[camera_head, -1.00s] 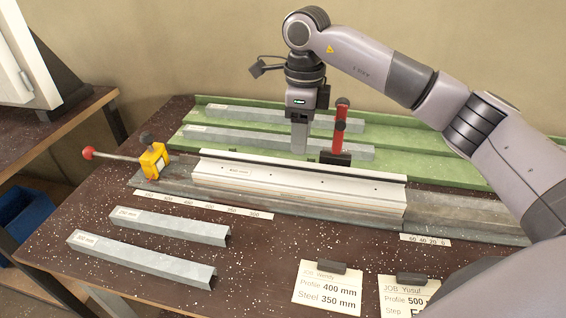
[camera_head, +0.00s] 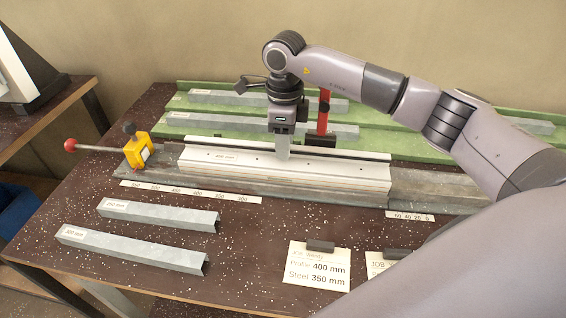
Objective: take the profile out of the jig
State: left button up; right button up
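The white profile (camera_head: 225,171) lies lengthwise in the grey jig (camera_head: 425,190) on the bench. A yellow clamp (camera_head: 138,151) with a red-knobbed lever (camera_head: 92,147) stands at the jig's left end, its lever pointing out to the left. A red-handled clamp (camera_head: 323,118) stands upright behind the profile. My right gripper (camera_head: 282,155) points down at the middle of the profile, its fingertips at or just above the top face. The fingers are seen edge-on, so their gap is hidden. My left gripper is not in view.
Two grey steel bars (camera_head: 160,215) (camera_head: 130,248) lie in front of the jig. Longer bars (camera_head: 225,122) lie on the green rack (camera_head: 400,135) behind. Job cards (camera_head: 316,268) with dark holders lie at the front right.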

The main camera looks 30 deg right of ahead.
grip_shut()
dwell(1.1)
jog(key=shift+w+r, duration=0.1)
jog(key=shift+r, duration=0.05)
